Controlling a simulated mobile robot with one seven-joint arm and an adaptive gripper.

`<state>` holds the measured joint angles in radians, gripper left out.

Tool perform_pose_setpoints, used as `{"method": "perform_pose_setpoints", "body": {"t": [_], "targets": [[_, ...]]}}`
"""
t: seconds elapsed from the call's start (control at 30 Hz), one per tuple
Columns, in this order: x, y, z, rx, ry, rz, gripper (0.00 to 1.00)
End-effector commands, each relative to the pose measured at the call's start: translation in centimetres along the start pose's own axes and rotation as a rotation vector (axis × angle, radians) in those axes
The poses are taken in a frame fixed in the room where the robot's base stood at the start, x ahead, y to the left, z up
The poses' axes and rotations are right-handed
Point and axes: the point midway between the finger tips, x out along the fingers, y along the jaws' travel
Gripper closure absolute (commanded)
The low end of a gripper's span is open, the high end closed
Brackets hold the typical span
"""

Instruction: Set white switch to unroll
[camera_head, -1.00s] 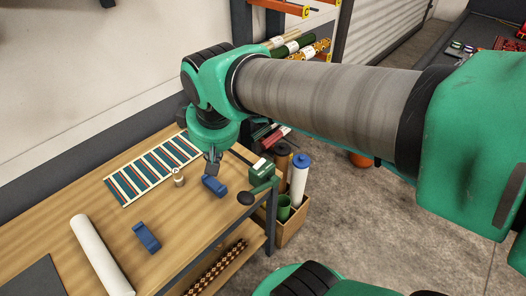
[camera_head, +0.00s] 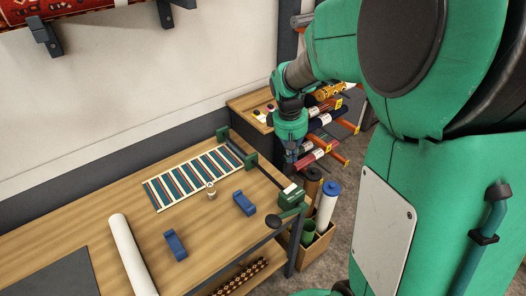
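A small green box (camera_head: 291,197) stands at the right end of the wooden bench, with a small white patch (camera_head: 290,188) on its top. I cannot tell if that patch is the white switch or how it is set. A green crank with a black knob (camera_head: 273,221) is beside the box.
A striped rug (camera_head: 195,178) lies on the bench (camera_head: 140,228). Two blue blocks (camera_head: 244,203) (camera_head: 175,244), a small pale spool (camera_head: 211,190) and a white roll (camera_head: 132,255) lie there too. A crate (camera_head: 316,247) of rolls stands right of the bench, near an orange-armed rack (camera_head: 340,125).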

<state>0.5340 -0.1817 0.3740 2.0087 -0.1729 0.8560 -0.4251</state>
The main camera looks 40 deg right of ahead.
Motion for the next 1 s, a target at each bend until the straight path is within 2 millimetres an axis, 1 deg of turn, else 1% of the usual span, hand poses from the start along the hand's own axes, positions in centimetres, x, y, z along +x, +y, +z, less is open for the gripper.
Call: {"method": "perform_pose_setpoints", "body": {"t": [0.03, 0.17, 0.5, 0.67, 0.87, 1.0], "targets": [[0.2, 0.4, 0.1, 0.001, -0.006, -0.001, 1.0], [0.6, 0.8, 0.1, -0.001, -0.012, -0.002, 1.0], [0.7, 0.8, 0.1, -0.002, -0.013, -0.002, 1.0], [1.1, 0.8, 0.1, -0.002, -0.013, -0.002, 1.0], [2.6, 0.8, 0.1, -0.002, -0.015, -0.003, 1.0], [4.4, 0.8, 0.2, -0.002, -0.015, -0.003, 1.0]]}}
